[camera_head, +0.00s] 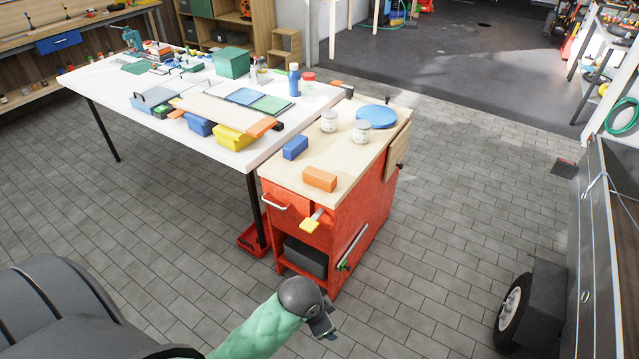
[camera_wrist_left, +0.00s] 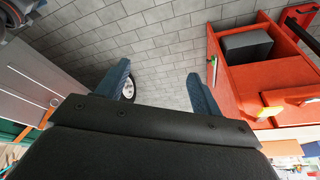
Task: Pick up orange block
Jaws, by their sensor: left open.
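The orange block (camera_head: 320,179) lies on the wooden top of the red workbench cabinet, near its front edge. In the left wrist view a partly cut-off orange patch (camera_wrist_left: 282,148) at the lower right may be the same block. My left gripper (camera_head: 325,326) is low in front of the red cabinet, below and apart from the block. In the left wrist view my left gripper (camera_wrist_left: 162,85) has its two blue-grey fingers spread, with only floor between them. My right gripper does not show in either view.
A blue block (camera_head: 295,147), two white jars (camera_head: 361,131) and a blue disc (camera_head: 377,116) share the wooden top (camera_head: 340,150). The red cabinet (camera_head: 345,225) has a handle and a yellow-ended tool at its front. A white table (camera_head: 110,90) with several items adjoins it.

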